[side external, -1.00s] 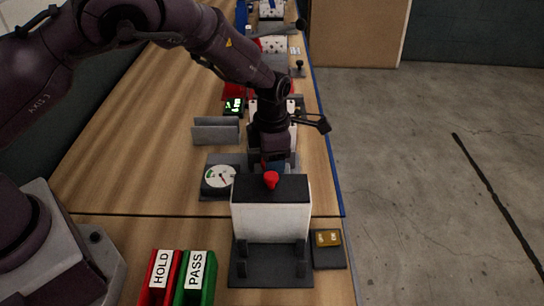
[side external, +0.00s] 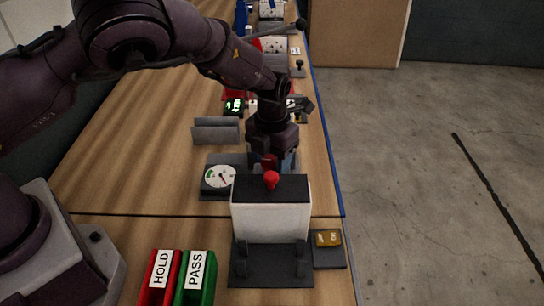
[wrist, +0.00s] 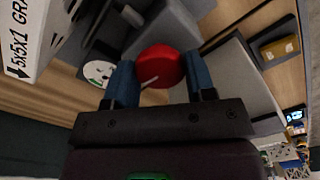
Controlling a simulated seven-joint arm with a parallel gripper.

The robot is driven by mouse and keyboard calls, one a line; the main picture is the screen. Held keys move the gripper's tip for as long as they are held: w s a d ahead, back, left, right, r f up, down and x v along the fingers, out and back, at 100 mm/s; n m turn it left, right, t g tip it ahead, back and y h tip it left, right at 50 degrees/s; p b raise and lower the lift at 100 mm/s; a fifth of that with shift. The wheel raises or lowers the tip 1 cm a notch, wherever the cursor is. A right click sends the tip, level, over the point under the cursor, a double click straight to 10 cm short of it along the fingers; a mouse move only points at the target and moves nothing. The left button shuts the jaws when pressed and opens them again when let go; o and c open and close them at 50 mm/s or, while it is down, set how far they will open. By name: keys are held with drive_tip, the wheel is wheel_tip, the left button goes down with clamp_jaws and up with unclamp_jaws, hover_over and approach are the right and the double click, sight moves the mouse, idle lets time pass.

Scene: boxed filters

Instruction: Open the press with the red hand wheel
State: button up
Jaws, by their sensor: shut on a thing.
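The red hand wheel (wrist: 160,66) sits between the two blue fingers of my gripper (wrist: 158,78) in the wrist view. The fingers are shut on its rim from both sides. The grey press body (wrist: 172,32) lies beyond the wheel in the wrist view. Most of the press is hidden behind that box and my gripper in the side view, so I cannot tell how far open it is.
A round white gauge (side external: 219,176) stands left of the wheel. Red HOLD (side external: 160,278) and green PASS (side external: 195,278) bins are at front left.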

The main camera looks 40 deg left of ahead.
sight(272, 160)
idle(0.4)
drive_tip(key=o, duration=0.9)
wheel_tip(272, 160, up, 13)
idle(0.4)
